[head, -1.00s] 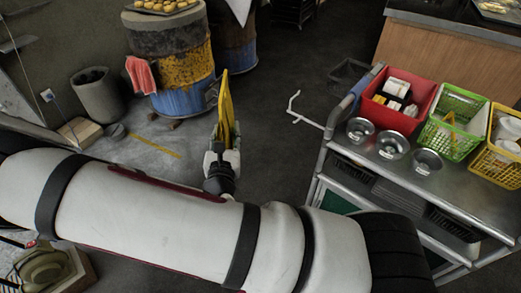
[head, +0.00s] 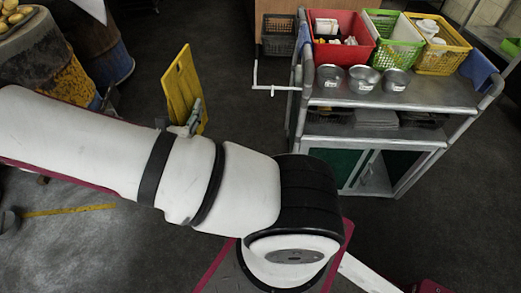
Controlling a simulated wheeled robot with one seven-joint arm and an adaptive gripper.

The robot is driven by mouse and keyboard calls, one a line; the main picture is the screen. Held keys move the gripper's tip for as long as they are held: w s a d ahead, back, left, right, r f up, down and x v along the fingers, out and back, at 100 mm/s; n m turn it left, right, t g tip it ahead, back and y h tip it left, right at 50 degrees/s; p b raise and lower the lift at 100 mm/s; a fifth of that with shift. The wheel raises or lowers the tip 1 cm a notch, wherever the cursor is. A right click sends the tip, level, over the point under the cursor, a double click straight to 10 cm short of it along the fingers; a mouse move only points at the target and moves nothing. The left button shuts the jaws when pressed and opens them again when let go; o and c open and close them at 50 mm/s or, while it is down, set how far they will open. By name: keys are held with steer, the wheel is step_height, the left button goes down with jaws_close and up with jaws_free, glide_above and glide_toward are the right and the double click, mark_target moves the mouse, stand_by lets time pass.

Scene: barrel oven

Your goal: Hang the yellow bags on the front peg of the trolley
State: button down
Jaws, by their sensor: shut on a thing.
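The yellow bags (head: 181,84) show as a flat yellow panel standing upright, left of centre in the head view. My gripper (head: 193,119) is at their lower right edge and is shut on them; my arm hides part of the fingers. The trolley (head: 385,128) stands to the right, its metal top holding bins and bowls. The front peg (head: 268,88) is a thin white bent rod that sticks out to the left from the trolley's left end. The bags are left of the peg, with a clear gap between them.
A red bin (head: 340,52), a green basket (head: 392,41) and a yellow basket (head: 440,60) stand on the trolley, with several metal bowls (head: 363,79) in front. A dark crate (head: 279,36) is behind the peg. A barrel (head: 50,66) is at the far left. Dark floor is clear between bags and trolley.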

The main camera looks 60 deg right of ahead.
steer(key=s+d+f+m+g+y+b, duration=0.2)
steer(key=s+d+f+m+g+b, duration=0.4)
steer(key=s+g, duration=0.4)
steer(key=s+d+f+m+g+y+b, duration=0.2)
steer(key=s+d+f+m+g+b, duration=0.2)
steer(key=s+f+m+g, duration=0.45)
steer(key=w+d+g+b, duration=0.1)
steer(key=w+d+b, duration=0.2)
steer(key=d, duration=0.6)
steer(key=shift+w+f+n, duration=0.15)
steer(key=shift+w+n, duration=0.2)
steer(key=shift+n, duration=0.1)
steer(key=shift+g, duration=0.25)
steer(key=c, duration=1)
jaws_free()
steer(key=v, duration=1.2)
